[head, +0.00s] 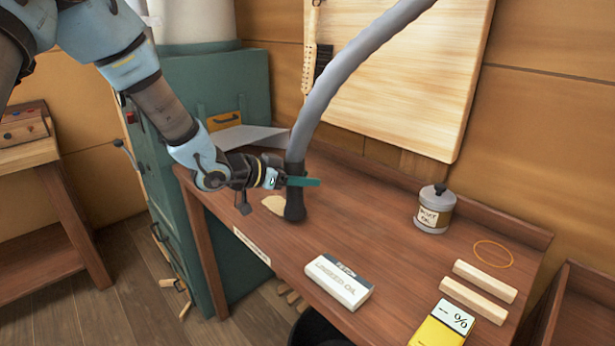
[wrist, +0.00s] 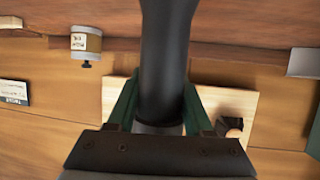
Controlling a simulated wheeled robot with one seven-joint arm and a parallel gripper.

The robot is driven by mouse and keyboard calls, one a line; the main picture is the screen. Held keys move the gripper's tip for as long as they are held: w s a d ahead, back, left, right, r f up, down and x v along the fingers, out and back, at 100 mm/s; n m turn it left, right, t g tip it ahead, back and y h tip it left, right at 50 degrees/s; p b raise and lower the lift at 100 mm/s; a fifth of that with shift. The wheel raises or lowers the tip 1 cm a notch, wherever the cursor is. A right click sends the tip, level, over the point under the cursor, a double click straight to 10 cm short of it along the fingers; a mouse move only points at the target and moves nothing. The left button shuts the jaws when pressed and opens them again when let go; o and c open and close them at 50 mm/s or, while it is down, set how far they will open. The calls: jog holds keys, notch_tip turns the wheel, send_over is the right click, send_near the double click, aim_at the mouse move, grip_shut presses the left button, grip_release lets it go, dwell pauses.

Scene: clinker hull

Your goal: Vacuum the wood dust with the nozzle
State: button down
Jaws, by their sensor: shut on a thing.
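The black nozzle (head: 295,190) hangs at the end of a thick grey hose (head: 340,75) that comes down from above the bench. My gripper (head: 297,182) is shut on the nozzle, its green fingers on either side of it. In the wrist view the nozzle (wrist: 165,60) stands between the two fingers (wrist: 158,108). A pale tan patch of wood dust (head: 273,205) lies on the bench just left of the nozzle's lower end, partly hidden by it. I cannot tell whether the nozzle touches the bench top.
The wooden bench (head: 390,262) carries a white linseed oil box (head: 339,281), a grey labelled tin (head: 435,211), two pale wood strips (head: 478,290), an orange ring (head: 494,254) and a yellow meter (head: 443,327). A green machine (head: 190,110) stands left. The bench middle is clear.

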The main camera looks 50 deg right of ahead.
jog(key=w+p, duration=0.5)
jog(key=w, duration=0.5)
jog(key=shift+d, duration=0.3)
dwell(0.9)
jog(key=shift+r, duration=0.15)
dwell(0.4)
notch_tip(320, 180, up, 8)
jog(key=p, duration=0.6)
jog(key=shift+f, duration=0.2)
